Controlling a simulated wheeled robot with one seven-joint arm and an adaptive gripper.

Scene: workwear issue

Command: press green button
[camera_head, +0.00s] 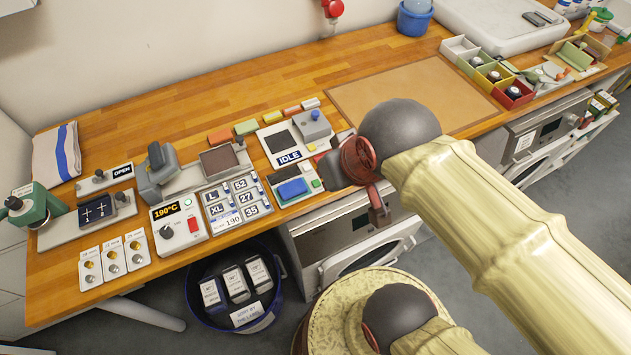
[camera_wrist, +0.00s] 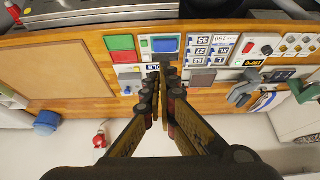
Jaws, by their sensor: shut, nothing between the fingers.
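My gripper (camera_wrist: 165,72) is shut and empty in the wrist view, with its fingertips over the panels near the IDLE display. In the head view my gripper (camera_head: 330,167) is partly hidden by my own wrist. A large green button or pad (camera_wrist: 120,43) is left of the fingertips in the wrist view, beside a red one (camera_wrist: 124,57). A smaller green button (camera_head: 316,183) sits beside the blue pad (camera_head: 292,188) in the head view. I cannot tell whether the fingers touch anything.
The IDLE display (camera_head: 289,158) stands behind the blue pad. A 190°C control box (camera_head: 178,224) and a label keypad (camera_head: 236,200) lie to the left. A brown mat (camera_head: 410,95) lies to the right. Open wood (camera_head: 200,90) is along the wall.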

